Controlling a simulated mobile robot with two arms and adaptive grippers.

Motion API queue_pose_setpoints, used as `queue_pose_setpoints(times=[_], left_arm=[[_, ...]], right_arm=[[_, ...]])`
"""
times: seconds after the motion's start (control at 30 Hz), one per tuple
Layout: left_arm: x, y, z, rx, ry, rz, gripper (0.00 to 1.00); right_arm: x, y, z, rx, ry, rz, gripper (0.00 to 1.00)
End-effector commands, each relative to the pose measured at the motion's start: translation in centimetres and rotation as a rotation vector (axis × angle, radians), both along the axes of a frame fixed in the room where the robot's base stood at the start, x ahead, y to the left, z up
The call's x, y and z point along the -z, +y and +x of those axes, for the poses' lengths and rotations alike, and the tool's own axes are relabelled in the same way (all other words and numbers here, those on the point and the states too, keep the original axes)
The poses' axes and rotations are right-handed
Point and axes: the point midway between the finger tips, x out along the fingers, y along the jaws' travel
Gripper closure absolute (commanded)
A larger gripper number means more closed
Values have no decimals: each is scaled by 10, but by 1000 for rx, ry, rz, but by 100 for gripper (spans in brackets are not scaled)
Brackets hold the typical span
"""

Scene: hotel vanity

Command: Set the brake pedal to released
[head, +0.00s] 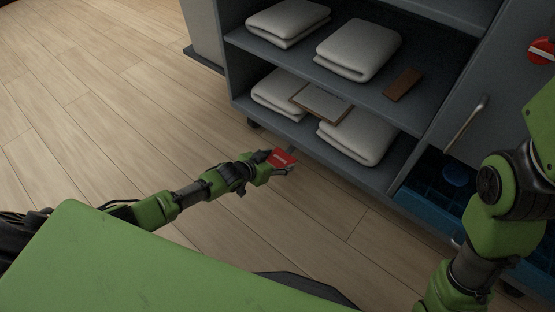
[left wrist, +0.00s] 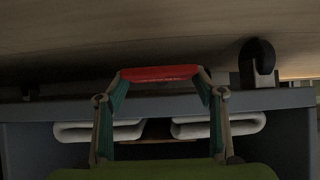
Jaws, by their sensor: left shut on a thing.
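The brake pedal (head: 283,157) is a small red plate with a pale mark, low at the front bottom edge of the grey cart. My left gripper (head: 284,166) is at the pedal, with its fingers shut on it. In the left wrist view the red pedal (left wrist: 160,73) spans the space between the two fingertips of my left gripper (left wrist: 162,76). The pedal's tilt is hard to judge, and its mount is hidden. My right arm shows at the right of the head view, but its gripper is not in view.
The grey cart (head: 330,150) holds folded white towels (head: 358,48), a clipboard (head: 320,103) and a brown item (head: 403,84) on its shelves. A dark caster (left wrist: 258,58) stands right of the pedal in the left wrist view. Wood floor (head: 110,110) lies open at left.

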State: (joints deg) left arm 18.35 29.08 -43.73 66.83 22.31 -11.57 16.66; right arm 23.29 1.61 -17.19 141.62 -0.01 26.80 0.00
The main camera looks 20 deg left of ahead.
Motion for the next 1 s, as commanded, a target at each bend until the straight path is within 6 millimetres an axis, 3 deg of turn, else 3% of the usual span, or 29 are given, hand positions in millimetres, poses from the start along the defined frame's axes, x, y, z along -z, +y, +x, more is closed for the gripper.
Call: queue_pose_setpoints(times=[0.07,0.1,0.13,0.57,1.0], left_arm=[[-7,-2,5,2,-16,-9,76],[-7,-2,5,1,-15,-8,28],[-7,-2,5,1,-15,-8,21],[-4,0,-1,2,-7,-4,21],[-39,17,-47,2,-7,-3,21]], right_arm=[[0,0,0,0,0,0,100],[0,0,0,0,0,0,100],[-1,0,0,0,0,-1,100],[-1,0,0,0,-2,1,100],[-1,0,0,0,-1,0,100]])
